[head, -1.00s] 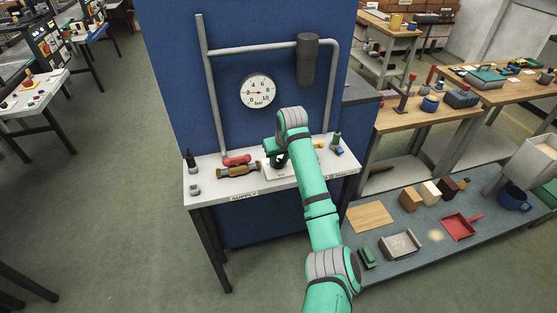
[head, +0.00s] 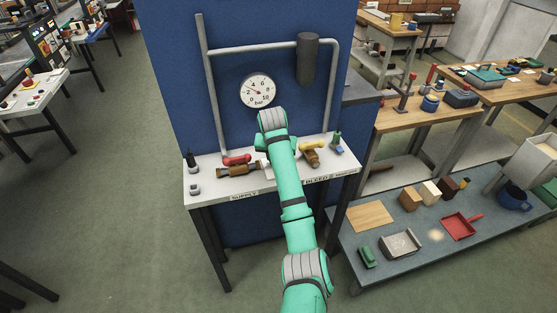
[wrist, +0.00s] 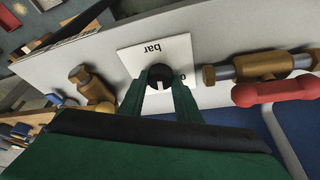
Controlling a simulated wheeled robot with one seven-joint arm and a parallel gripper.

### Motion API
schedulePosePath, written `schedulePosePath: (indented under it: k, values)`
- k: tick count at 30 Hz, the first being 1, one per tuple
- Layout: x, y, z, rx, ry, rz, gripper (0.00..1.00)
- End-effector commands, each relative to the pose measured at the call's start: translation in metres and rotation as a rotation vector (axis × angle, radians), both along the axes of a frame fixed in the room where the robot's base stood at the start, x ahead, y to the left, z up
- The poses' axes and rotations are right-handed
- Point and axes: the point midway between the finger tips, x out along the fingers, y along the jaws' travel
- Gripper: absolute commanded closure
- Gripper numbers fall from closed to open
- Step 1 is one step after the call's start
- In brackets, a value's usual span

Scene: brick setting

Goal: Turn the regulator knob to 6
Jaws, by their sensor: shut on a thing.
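The regulator knob (wrist: 160,73) is black and round with a white pointer mark, standing on a white square plate (wrist: 135,60) marked "bar" in the wrist view. My gripper (wrist: 160,80) is shut on it, one green finger at each side. Most of the plate's scale is hidden by the fingers. In the head view my arm covers the knob and gripper. The pressure gauge (head: 262,99), a white dial marked 0 to 10 bar, hangs on the blue panel. Its needle points to the upper left, roughly between 2 and 4.
The white bench (head: 210,178) carries a brass valve with a red handle (head: 236,159) on the left and a brass valve with a yellow handle (head: 311,155) on the right. Grey pipes (head: 210,90) rise behind. A low grey-blue table (head: 385,220) with loose items stands at the right.

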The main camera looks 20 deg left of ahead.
Motion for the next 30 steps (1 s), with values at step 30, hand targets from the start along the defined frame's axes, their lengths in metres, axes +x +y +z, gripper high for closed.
schedulePosePath:
  k: [30]
  values:
    - [0.0033,0.0057,0.0035,0.003,-0.005,-0.831,0.92]
